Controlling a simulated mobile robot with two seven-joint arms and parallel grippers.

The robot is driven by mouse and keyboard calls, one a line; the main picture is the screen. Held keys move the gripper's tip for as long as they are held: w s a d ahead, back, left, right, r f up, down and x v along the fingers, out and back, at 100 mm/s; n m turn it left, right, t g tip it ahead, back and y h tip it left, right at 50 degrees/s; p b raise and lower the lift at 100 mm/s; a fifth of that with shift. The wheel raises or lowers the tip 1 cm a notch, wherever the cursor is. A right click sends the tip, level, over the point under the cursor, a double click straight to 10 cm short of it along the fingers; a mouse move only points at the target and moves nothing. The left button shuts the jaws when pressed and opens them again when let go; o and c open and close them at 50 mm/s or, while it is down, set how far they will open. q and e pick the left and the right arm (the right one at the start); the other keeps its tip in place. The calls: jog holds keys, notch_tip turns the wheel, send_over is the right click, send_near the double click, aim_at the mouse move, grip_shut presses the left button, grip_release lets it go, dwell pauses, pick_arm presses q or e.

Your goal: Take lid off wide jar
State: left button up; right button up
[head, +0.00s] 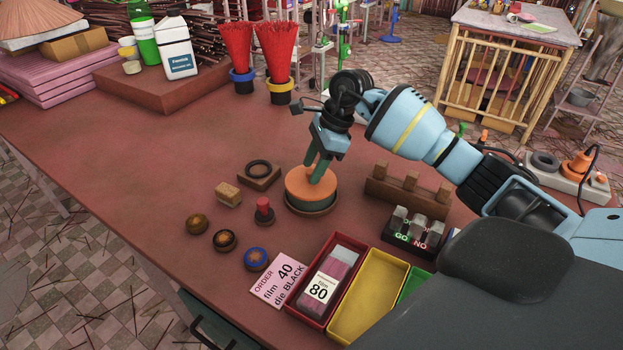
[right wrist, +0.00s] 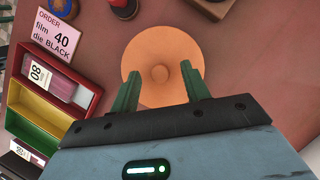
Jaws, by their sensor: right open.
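The wide jar (head: 311,204) stands on the brown table, a low round dark body with its orange lid (head: 297,187) on top. In the right wrist view the orange lid (right wrist: 150,45) shows from above with a small round knob (right wrist: 160,73) at its middle. My right gripper (head: 317,172) is over the lid, fingers pointing down. In the right wrist view the green fingertips (right wrist: 160,75) are apart, one on each side of the knob, with a gap to it. The left gripper is not in view.
Left of the jar are a dark ring on a block (head: 259,175), a red-knobbed piece (head: 264,211) and a tan block (head: 228,194). A red tray (head: 317,316) and yellow tray (head: 369,297) sit in front. A wooden rack (head: 407,192) stands right.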

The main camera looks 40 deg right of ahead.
jog(key=shift+f, duration=0.25)
grip_shut()
notch_tip(320, 180, up, 10)
dwell(0.6)
